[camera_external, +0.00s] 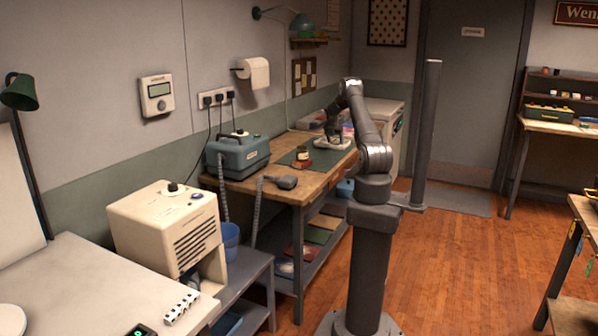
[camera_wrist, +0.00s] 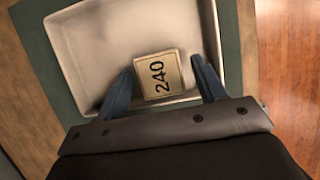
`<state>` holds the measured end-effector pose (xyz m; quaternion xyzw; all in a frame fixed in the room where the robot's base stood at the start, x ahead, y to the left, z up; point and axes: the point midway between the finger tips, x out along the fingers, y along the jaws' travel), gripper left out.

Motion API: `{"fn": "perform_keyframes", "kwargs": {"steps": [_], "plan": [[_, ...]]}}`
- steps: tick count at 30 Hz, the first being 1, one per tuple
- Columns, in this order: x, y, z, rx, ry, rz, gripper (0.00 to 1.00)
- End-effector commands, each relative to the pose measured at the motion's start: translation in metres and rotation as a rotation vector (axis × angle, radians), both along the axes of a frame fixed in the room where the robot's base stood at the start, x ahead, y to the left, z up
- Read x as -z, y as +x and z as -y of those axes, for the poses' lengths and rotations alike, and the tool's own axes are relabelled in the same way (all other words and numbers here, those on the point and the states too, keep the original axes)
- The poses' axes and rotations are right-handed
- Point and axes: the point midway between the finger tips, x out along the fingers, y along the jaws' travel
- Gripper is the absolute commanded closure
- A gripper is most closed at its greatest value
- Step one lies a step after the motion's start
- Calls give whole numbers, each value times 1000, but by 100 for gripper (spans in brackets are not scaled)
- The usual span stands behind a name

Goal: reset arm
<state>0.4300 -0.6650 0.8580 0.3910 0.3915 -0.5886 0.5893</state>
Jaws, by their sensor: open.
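My gripper (camera_wrist: 163,88) is open in the wrist view, its two dark fingers spread apart. A small tan block marked "240" (camera_wrist: 158,75) shows between the fingertips and lies in a pale tray (camera_wrist: 88,45). I cannot tell whether either finger touches the block. In the external view my gripper (camera_external: 334,136) is small, reaching down over the white tray (camera_external: 322,146) on the wooden workbench. The block is not clear in that view.
The wooden floor (camera_external: 450,260) to the right is clear.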

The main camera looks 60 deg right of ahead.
Motion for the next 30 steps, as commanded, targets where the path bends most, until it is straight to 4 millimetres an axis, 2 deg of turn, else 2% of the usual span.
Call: {"fn": "perform_keyframes", "kwargs": {"steps": [1, 16, 18, 30], "plan": [[-12, 1, -4, -1, -3, 2, 36], [-100, 0, -42, 0, -2, 2, 36], [-81, -1, -36, 2, 5, -4, 36], [-10, -1, -5, 1, 3, -2, 36]]}}
